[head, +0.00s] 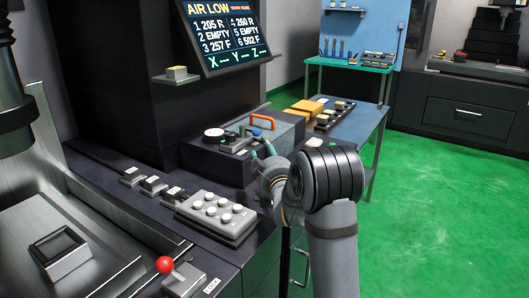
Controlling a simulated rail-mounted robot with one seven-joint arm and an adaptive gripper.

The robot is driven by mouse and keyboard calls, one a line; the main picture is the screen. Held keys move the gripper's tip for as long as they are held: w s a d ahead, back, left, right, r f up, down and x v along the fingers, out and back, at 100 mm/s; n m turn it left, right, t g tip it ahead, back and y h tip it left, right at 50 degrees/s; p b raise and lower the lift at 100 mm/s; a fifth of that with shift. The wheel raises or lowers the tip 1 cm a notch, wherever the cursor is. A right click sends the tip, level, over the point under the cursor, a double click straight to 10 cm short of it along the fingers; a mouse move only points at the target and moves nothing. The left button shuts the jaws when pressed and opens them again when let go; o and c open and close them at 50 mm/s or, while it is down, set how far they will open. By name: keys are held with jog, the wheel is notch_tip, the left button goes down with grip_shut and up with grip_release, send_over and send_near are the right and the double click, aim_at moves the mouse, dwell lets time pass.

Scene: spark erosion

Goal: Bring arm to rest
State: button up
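My arm (333,240) rises at the lower middle of the head view and bends at a large dark joint. Beyond the joint, the wrist part points away from the camera and to the left. My gripper (262,152) is small and partly hidden by my own arm.
A button panel (216,217) and several small switches lie on the dark machine counter. A red-knobbed lever (165,265) stands at the front. A display screen (225,32) hangs above. A blue side table (352,127) holds yellow blocks. The green floor (440,210) at right is clear.

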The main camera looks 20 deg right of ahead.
aim_at(257, 134)
dwell(0.3)
jog(key=w, duration=0.4)
jog(key=w+d, duration=0.1)
jog(key=w, duration=0.7)
jog(key=shift+d, duration=0.25)
jog(key=shift+r, duration=0.1)
jog(key=shift+d, duration=0.1)
